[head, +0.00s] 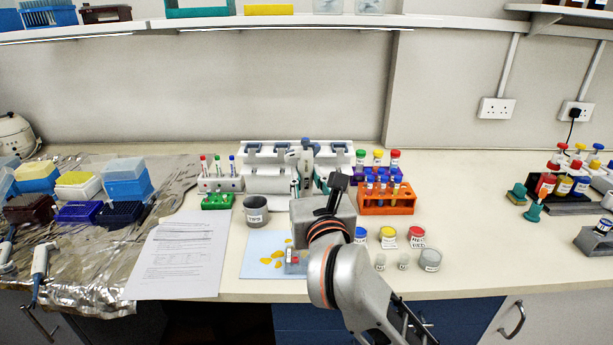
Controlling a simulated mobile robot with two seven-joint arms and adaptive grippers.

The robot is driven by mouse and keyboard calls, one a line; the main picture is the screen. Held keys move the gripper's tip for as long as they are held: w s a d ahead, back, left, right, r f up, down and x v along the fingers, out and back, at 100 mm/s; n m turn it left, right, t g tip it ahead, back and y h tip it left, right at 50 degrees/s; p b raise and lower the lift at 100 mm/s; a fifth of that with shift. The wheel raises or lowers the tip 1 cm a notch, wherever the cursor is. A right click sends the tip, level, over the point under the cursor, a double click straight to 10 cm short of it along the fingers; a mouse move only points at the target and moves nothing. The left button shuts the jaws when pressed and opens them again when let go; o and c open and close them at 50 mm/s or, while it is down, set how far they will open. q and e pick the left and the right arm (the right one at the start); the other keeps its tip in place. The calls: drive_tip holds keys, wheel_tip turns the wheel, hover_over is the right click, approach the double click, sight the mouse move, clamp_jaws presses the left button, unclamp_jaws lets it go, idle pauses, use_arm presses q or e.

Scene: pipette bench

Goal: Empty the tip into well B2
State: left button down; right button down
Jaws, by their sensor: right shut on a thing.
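My right gripper (322,188) reaches in over the middle of the bench, its back toward the camera. It is shut on a white and teal pipette (306,158), which stands roughly upright in front of the white pipette rack. My wrist hides the fingertips and the pipette's lower end, so I cannot see its tip or any liquid. My left gripper is not in view.
A grey TIPS cup (256,210) stands left of the gripper. An orange tube rack (388,204) stands at right, with lidded pots (417,237) in front. A paper sheet (180,255) lies at left.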

drive_tip(key=shift+f+b, duration=0.35)
drive_tip(key=shift+f, duration=0.2)
drive_tip(key=shift+f+b, duration=0.4)
drive_tip(key=shift+f, duration=0.2)
idle(1.4)
